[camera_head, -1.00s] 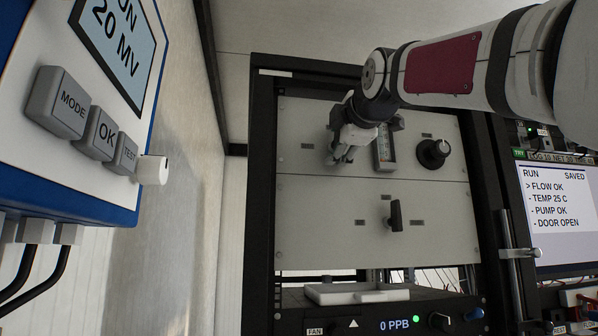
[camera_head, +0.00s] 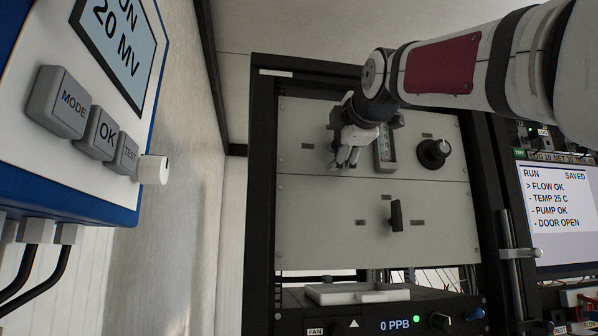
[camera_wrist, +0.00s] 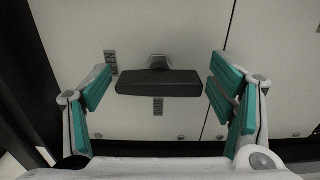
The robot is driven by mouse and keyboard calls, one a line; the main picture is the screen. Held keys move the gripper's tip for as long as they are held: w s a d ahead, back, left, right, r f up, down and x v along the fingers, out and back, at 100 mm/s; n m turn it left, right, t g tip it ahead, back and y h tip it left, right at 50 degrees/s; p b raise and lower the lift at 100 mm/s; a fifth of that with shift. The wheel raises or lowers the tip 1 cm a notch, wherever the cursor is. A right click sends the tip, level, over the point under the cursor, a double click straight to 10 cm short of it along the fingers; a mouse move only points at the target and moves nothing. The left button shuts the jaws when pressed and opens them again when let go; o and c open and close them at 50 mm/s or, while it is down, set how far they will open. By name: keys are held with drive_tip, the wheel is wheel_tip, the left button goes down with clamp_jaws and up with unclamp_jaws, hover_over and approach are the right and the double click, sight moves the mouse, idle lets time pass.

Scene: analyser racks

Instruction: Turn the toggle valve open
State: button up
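In the wrist view a dark bar handle (camera_wrist: 160,83) of a toggle valve stands on a pale panel, with a hex nut (camera_wrist: 159,62) behind it. My gripper (camera_wrist: 160,92) is open, with a teal-padded finger on each side of the handle and gaps between. In the head view my gripper (camera_head: 347,158) is in front of the upper panel, left of the gauge, and hides whatever is behind it. Another black toggle handle (camera_head: 396,215) stands upright on the lower panel, with small labels around it.
A black knob (camera_head: 434,153) and a gauge (camera_head: 385,148) sit right of my gripper on the upper panel. The black rack frame (camera_head: 262,200) borders the panels. A blue-edged box with buttons (camera_head: 101,133) is at the left. A screen (camera_head: 556,205) is at the right.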

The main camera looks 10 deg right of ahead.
drive_tip(key=shift+s, duration=0.1)
drive_tip(key=s, duration=1.2)
drive_tip(key=shift+w, duration=0.1)
